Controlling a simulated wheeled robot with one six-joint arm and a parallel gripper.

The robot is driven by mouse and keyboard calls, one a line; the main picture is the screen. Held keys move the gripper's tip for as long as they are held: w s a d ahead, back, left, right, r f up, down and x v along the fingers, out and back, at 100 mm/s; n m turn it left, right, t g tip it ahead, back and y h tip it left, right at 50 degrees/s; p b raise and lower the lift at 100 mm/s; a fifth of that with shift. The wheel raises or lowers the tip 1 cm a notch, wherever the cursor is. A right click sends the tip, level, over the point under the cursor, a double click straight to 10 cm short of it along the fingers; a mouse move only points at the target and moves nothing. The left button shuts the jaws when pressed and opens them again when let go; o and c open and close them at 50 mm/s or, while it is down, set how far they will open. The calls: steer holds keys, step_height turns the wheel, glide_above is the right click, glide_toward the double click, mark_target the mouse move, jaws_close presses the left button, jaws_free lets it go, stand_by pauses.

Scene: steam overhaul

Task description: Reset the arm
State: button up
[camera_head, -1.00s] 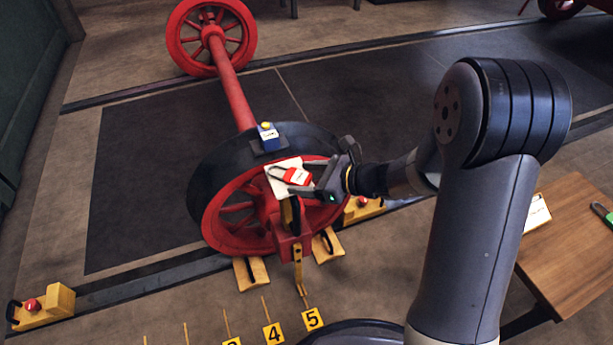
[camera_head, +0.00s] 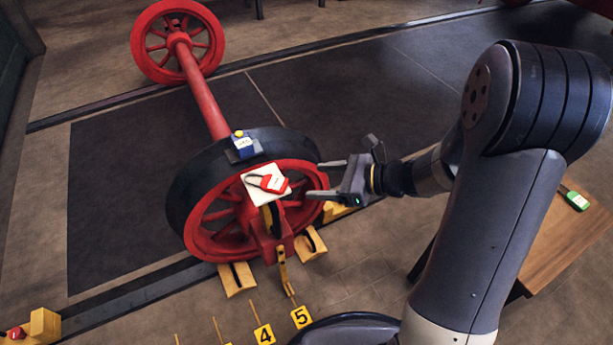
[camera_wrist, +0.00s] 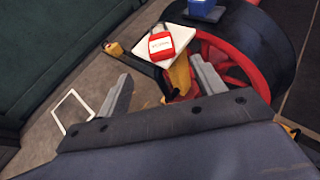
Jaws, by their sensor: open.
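My gripper (camera_head: 316,179) is open and empty, its two fingers pointing left just right of the red wheel (camera_head: 212,246). A red padlock (camera_head: 273,184) with a white label and a dark shackle lies on a white plate (camera_head: 254,172) on top of the stand in front of the wheel. The padlock is apart from the fingers. In the wrist view the padlock (camera_wrist: 161,45) and plate (camera_wrist: 180,36) show beyond my open fingers (camera_wrist: 164,92).
A blue box with a yellow button (camera_head: 242,147) sits on the wheel's black rim. Yellow chocks (camera_head: 236,280) flank the wheel's base. Number markers (camera_head: 301,317) stand on the floor in front. A wooden table (camera_head: 545,245) with a green device (camera_head: 574,198) is at the right.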

mark_target(283, 184)
steer(key=shift+s+d+r, duration=0.1)
steer(key=shift+d+r, duration=0.1)
steer(key=shift+d, duration=0.3)
steer(key=shift+a, duration=0.1)
steer(key=b+x, duration=0.3)
steer(key=x, duration=0.9)
steer(key=shift+r, duration=0.1)
steer(key=shift+r+p, duration=0.55)
steer(key=shift+r, duration=0.55)
steer(key=shift+f, duration=0.15)
